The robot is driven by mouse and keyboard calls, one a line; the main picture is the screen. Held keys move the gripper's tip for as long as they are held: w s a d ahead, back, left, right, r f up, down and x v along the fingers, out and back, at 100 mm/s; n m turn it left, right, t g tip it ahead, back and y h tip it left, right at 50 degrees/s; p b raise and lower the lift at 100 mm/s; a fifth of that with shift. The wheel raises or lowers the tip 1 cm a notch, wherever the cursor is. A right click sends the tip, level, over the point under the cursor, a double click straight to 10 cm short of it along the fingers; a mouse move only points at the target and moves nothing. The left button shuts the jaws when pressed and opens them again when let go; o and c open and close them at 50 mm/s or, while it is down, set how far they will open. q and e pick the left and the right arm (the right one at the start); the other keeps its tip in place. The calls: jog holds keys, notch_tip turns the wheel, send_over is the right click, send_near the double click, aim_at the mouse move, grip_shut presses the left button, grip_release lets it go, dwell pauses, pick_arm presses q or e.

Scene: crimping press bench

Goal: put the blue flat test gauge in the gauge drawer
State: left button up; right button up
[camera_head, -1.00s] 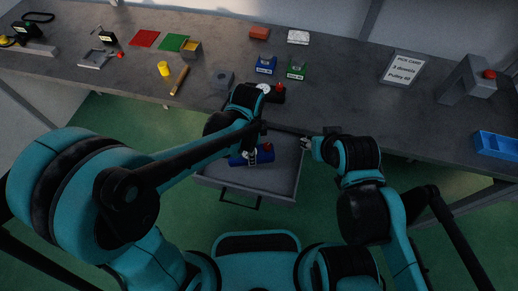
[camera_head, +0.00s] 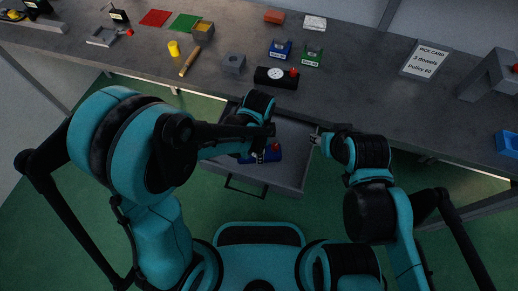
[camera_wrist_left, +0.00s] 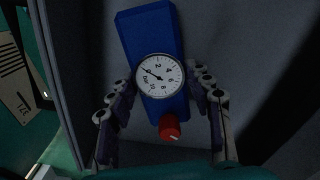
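The blue flat test gauge (camera_head: 274,153) has a round white dial and a red knob. It lies inside the open gauge drawer (camera_head: 290,178) under the bench front. My left gripper (camera_head: 257,152) is over the drawer, partly hiding the gauge. In the left wrist view, the gauge (camera_wrist_left: 150,35) lies between the spread fingers of my left gripper (camera_wrist_left: 162,120), with a gap on each side. My right gripper (camera_head: 315,138) is at the drawer's right edge, away from the gauge; its fingers are too small to judge.
A black gauge (camera_head: 262,76) with a dial and red knob lies on the bench behind the drawer. A grey block (camera_head: 233,64), a blue holder (camera_head: 280,49) and a green holder (camera_head: 311,56) stand near it. A pick card (camera_head: 427,60) and a press (camera_head: 490,76) are to the right.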

pick_arm(q)
jog(key=o, duration=0.3)
jog(key=shift+r, duration=0.1)
notch_tip(320, 180, up, 12)
jog(key=p, duration=0.5)
jog(key=s+a+r+n+t, duration=0.2)
jog(key=a+r+n+t, duration=0.1)
jog(key=a+n, duration=0.5)
jog(key=s+a+r+n+t, duration=0.3)
jog(key=a+r+n, duration=0.3)
jog(key=a+n, duration=0.3)
jog(key=shift+a+r+t, duration=0.2)
jog(key=shift+a+t, duration=0.2)
jog(key=shift+t, duration=0.2)
jog(key=shift+w, duration=0.1)
